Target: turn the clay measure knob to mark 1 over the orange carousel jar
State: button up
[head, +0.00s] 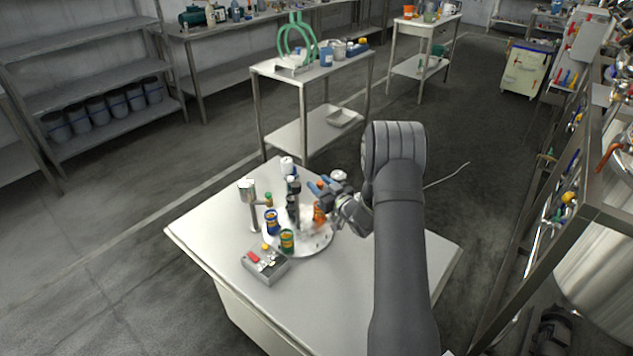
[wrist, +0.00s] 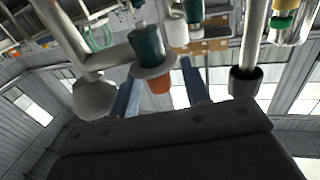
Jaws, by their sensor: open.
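The clay measure knob (wrist: 159,84) is an orange-brown stub below a pale disc and a dark green body in the wrist view. My gripper (wrist: 162,88) is open, one blue finger on each side of the knob; I cannot tell whether either touches it. In the head view my gripper (head: 320,186) reaches in from the right over the carousel, with a bit of orange between the fingers. The orange carousel jar (head: 319,214) stands below it on the round white carousel (head: 312,246). The knob's marks cannot be read.
On the carousel are a blue jar (head: 271,222) and a green jar (head: 287,240). A post (head: 251,208) stands behind left, and a grey control box (head: 265,266) sits in front. In the wrist view, a pipe with a dark end (wrist: 245,80) hangs right of my fingers.

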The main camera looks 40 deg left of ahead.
jog(key=shift+x, duration=1.1)
grip_shut()
jog(key=shift+m+t, duration=0.3)
jog(key=shift+t, duration=0.2)
jog(key=shift+w+m+t+h, duration=0.15)
jog(key=shift+m+t+h, duration=0.8)
jog(key=shift+t, duration=0.65)
jog(key=shift+w+d+m+t+h, duration=0.15)
jog(key=shift+m+t+h, duration=0.45)
jog(key=shift+m+t, duration=0.25)
jog(key=shift+w+d+m+t+h, duration=0.1)
jog(key=shift+m+t+h, duration=0.45)
jog(key=shift+m+t, duration=0.3)
jog(key=shift+t, duration=0.3)
